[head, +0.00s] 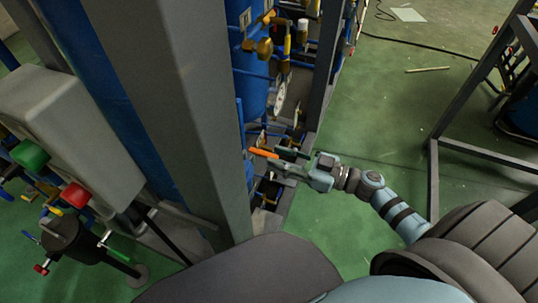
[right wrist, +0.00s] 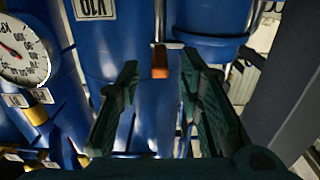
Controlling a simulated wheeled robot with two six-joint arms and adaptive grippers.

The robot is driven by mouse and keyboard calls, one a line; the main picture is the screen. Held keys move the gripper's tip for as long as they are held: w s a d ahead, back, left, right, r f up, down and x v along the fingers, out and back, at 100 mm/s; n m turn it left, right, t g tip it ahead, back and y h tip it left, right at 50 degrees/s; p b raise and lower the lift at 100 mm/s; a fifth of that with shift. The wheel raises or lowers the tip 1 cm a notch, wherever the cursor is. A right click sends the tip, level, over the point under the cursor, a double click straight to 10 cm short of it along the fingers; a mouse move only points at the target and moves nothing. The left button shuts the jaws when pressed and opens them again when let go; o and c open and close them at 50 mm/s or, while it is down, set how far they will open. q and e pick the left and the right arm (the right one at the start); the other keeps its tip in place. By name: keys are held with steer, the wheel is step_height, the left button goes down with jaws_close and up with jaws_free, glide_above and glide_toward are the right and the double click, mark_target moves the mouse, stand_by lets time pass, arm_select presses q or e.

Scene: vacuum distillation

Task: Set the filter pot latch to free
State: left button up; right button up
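An orange handle (head: 263,153) sticks out beside the grey column in the head view, low among blue pipework. I take it for the latch, but cannot be sure. My right gripper (head: 281,159) is at its near end with fingers apart. In the right wrist view an orange-brown block (right wrist: 160,70) on a metal rod shows between the open fingertips of the right gripper (right wrist: 160,64). There are gaps on both sides, and I see no contact. The latch's setting cannot be read. My left gripper is not in view.
A thick grey column (head: 180,110) stands left of the handle. Blue vessels (right wrist: 100,60) and a dial gauge (right wrist: 22,50) are close to the gripper. A grey box with green and red buttons (head: 75,130) is at left. Green floor (head: 370,110) is open at right.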

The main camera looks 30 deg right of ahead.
mark_target(269, 154)
steer(key=x, duration=0.3)
steer(key=shift+w+a, duration=0.1)
steer(key=shift+w, duration=0.05)
jaws_close()
